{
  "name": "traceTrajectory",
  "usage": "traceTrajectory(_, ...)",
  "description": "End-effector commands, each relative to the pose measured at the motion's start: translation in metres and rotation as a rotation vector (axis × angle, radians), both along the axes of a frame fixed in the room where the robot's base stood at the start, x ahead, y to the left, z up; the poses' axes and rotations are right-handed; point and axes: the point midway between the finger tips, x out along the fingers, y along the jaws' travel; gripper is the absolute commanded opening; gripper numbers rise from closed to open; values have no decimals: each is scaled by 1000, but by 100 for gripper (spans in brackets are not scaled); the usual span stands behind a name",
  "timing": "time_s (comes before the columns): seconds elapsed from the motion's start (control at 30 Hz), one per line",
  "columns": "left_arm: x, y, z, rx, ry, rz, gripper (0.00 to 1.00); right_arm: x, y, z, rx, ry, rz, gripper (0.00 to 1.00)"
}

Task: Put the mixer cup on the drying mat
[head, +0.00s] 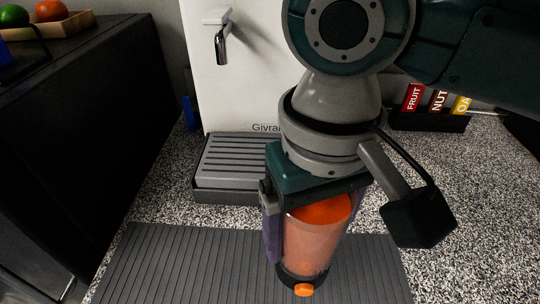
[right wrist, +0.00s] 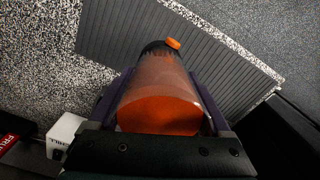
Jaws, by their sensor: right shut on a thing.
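The mixer cup (head: 318,238) is translucent orange, with a black end carrying a small orange knob. My right gripper (head: 312,222) points down and is shut on its sides. The cup's orange end faces the palm and its black end points down, over the drying mat (head: 180,265). The right wrist view also shows the cup (right wrist: 160,95) between the fingers of my right gripper (right wrist: 163,92), with the ribbed grey mat (right wrist: 120,30) beyond. I cannot tell whether the cup touches the mat. My left gripper is out of view.
A white dispenser (head: 255,80) with a grey slatted drip tray (head: 235,160) stands behind the mat. A dark rack of labelled bars (head: 430,120) stands at the back right. Speckled counter (head: 480,220) is clear on the right. A fruit tray (head: 60,30) sits at far left.

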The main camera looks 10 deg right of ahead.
Motion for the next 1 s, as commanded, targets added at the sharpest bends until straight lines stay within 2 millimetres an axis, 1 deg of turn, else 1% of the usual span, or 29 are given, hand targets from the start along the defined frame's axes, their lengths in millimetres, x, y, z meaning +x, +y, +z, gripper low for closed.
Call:
traceTrajectory(0.13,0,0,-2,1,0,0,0,1,1,-11,1,-2,0,0)
traceTrajectory(0.3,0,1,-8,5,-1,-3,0,0,1,-38,0,1,1,0)
traceTrajectory(0.4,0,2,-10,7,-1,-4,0,0,0,-48,0,-2,0,0)
traceTrajectory(0.8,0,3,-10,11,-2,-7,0,1,1,-52,2,-3,0,0)
traceTrajectory(0.83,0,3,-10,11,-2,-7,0,0,0,-53,1,-1,0,83)
traceTrajectory(0.97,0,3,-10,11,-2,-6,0,0,0,-52,1,-2,1,98)
traceTrajectory(1.0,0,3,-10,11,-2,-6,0,0,0,-52,1,-1,1,100)
